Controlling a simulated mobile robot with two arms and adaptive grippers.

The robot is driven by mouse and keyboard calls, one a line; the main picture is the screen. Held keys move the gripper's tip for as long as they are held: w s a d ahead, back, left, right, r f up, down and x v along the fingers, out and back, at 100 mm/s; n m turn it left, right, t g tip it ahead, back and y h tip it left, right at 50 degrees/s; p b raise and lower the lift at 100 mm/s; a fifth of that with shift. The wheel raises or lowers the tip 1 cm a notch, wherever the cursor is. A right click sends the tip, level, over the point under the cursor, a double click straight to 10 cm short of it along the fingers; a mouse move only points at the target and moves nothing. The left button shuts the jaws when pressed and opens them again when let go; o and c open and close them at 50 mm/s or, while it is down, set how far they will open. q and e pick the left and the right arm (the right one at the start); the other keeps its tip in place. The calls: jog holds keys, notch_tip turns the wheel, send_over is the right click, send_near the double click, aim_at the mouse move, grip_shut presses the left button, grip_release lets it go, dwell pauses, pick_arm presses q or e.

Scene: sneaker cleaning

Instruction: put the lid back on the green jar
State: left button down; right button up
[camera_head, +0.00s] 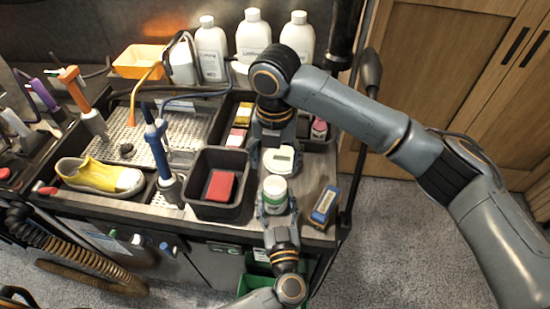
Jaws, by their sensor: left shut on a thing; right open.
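A small white jar with a green band (275,188) stands upright at the front of the bench top, right of the black bin. My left gripper (275,203) comes from below and is shut around it. The jar's top looks white; I cannot tell whether that is a lid or the contents. My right gripper (276,146) points down just behind the jar and is open. A round white piece with a small grey-green panel (283,158) shows at its fingertips; I cannot tell whether it is the lid, or whether the fingers touch it.
A black bin (210,208) with a red block (220,186) stands left of the jar. A blue and yellow box (324,206) lies to the right. White bottles (254,35) stand behind, and a yellow sneaker (98,176) lies at the left.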

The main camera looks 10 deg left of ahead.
aim_at(275, 185)
jog(key=shift+f, duration=4)
jog(key=shift+c, duration=0.2)
